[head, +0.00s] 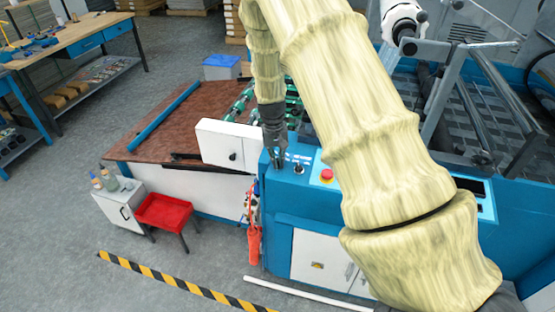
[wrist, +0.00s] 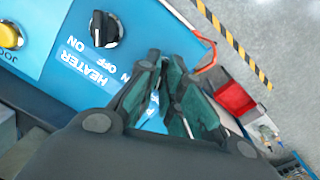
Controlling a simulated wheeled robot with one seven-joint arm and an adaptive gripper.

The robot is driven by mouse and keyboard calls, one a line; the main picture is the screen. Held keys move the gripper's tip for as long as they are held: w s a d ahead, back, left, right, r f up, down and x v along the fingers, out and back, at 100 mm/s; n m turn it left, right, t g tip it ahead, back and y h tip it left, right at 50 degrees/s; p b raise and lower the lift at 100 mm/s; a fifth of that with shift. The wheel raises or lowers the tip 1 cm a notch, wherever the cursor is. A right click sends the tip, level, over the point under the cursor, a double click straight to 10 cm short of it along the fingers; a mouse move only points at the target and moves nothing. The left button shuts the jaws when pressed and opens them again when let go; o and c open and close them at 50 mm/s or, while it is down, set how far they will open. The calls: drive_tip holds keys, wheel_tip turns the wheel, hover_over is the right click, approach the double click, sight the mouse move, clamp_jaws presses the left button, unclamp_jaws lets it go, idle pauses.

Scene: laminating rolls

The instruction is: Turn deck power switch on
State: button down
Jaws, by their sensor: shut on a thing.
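My gripper (head: 276,160) reaches down onto the left end of the machine's blue control panel (head: 290,202). In the wrist view its two teal-lined fingers (wrist: 164,64) are drawn together at the tips over the panel's edge. They appear closed on the deck power switch, which they hide, so its position cannot be read. Part of an ON/OFF label shows beside the fingers. A black rotary knob (wrist: 105,29) by the HEATER lettering stands apart from the fingers; it also shows in the head view (head: 299,169).
A red button (head: 327,175) sits right of the knob, and a yellow button (wrist: 10,35) shows in the wrist view. A white box (head: 222,144) stands left of my gripper.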

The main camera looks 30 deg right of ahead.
drive_tip(key=m, duration=0.5)
drive_tip(key=shift+s+f+t+y+b, duration=0.15)
drive_tip(key=shift+s+t+y+b, duration=0.05)
drive_tip(key=shift+t+y+b, duration=0.2)
drive_tip(key=m, duration=0.5)
drive_tip(key=shift+s+t, duration=0.1)
drive_tip(key=shift+t, duration=0.3)
drive_tip(key=c, duration=1.6)
unclamp_jaws()
drive_tip(key=shift+o, duration=0.2)
drive_tip(key=shift+w, duration=0.2)
